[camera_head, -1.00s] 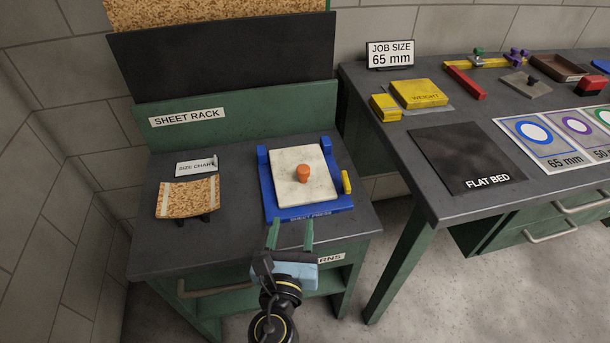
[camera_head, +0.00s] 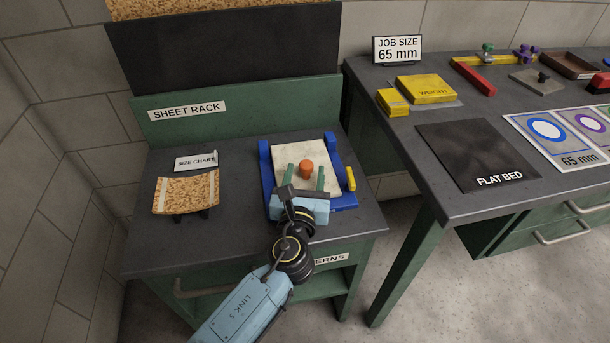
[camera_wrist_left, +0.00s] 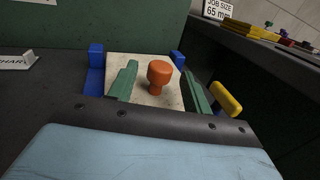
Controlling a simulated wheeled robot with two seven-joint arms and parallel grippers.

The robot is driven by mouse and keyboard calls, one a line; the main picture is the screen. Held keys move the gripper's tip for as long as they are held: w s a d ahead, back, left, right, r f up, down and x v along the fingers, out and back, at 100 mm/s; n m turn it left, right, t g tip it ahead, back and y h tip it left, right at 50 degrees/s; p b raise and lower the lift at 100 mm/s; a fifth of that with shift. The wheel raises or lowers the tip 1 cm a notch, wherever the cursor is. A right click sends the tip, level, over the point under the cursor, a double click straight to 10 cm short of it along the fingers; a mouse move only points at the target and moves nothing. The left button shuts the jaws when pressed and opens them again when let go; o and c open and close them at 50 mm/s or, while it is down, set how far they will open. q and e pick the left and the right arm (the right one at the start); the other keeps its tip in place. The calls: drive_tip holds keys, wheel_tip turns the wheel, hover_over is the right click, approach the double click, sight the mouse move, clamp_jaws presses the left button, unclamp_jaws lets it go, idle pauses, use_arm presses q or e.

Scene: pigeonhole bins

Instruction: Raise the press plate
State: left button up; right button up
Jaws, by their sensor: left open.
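The press has a pale, speckled plate (camera_head: 292,154) lying in a blue frame (camera_head: 265,170) on the left bench. An orange knob (camera_head: 306,169) stands up from the middle of the plate. My left gripper (camera_head: 306,177) is open, with its two green fingers over the plate on either side of the knob. In the left wrist view the knob (camera_wrist_left: 159,76) shows between the fingers (camera_wrist_left: 159,84), apart from both. The gripper hides the near part of the plate and frame. My right gripper is not in view.
A yellow piece (camera_head: 351,178) sits at the frame's right side. A curved cork piece (camera_head: 187,192) and a size chart sign (camera_head: 195,161) stand to the left. The sheet rack (camera_head: 235,108) rises behind. A second bench (camera_head: 405,165) is at right.

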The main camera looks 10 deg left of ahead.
use_arm(q)
drive_tip(key=shift+w, duration=0.25)
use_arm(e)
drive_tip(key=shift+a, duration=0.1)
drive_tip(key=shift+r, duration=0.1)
use_arm(q)
clamp_jaws()
drive_tip(key=shift+r, duration=0.2)
drive_tip(key=shift+r, duration=0.1)
drive_tip(key=shift+w+r+p, duration=0.1)
drive_tip(key=shift+p, duration=0.25)
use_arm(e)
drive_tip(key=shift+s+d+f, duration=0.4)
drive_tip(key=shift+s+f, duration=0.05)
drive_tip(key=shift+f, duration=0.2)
use_arm(q)
drive_tip(key=shift+r, duration=0.1)
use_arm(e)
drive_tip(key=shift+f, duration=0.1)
